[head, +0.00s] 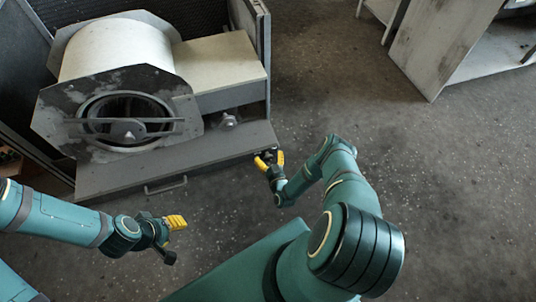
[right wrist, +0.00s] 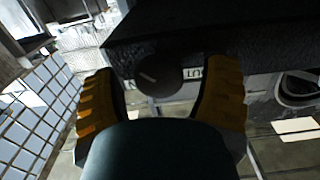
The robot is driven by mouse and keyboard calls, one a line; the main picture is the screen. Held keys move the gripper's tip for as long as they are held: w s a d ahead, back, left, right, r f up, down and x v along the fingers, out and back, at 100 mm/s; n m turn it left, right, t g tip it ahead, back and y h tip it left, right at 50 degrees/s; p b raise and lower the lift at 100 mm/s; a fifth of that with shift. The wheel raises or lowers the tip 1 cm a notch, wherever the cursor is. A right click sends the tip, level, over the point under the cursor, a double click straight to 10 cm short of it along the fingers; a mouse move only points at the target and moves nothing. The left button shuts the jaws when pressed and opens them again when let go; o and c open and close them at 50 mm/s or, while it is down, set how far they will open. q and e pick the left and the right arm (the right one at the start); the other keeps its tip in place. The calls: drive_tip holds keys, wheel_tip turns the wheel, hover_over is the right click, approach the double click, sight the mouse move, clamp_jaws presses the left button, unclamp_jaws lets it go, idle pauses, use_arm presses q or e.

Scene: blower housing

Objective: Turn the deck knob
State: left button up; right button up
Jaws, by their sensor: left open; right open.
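A dark round knob (right wrist: 158,75) with a pale line on its face shows in the right wrist view, below the dark edge of the deck. The grey deck (head: 180,163) is in front of the blower housing in the head view. My right gripper (head: 268,159) is at the deck's right front corner, open, its yellow fingers spread. In the right wrist view the knob appears between the fingers of the right gripper (right wrist: 165,90); I cannot tell whether they touch it. My left gripper (head: 172,238) is open and empty, over the floor in front of the deck.
The blower housing (head: 118,50) stands on the deck, with a barred round opening. A small grey fitting (head: 228,120) is beside it. A handle (head: 166,186) is on the deck's front. A pale cabinet (head: 440,45) stands at upper right. The floor between is clear.

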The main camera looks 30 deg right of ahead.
drive_tip(key=c, duration=1.2)
drive_tip(key=n, duration=0.3)
drive_tip(key=shift+a+n, duration=0.15)
drive_tip(key=shift+n, duration=0.25)
drive_tip(key=shift+n+p, duration=0.45)
drive_tip(key=shift+n, duration=2.05)
drive_tip(key=o, duration=1.2)
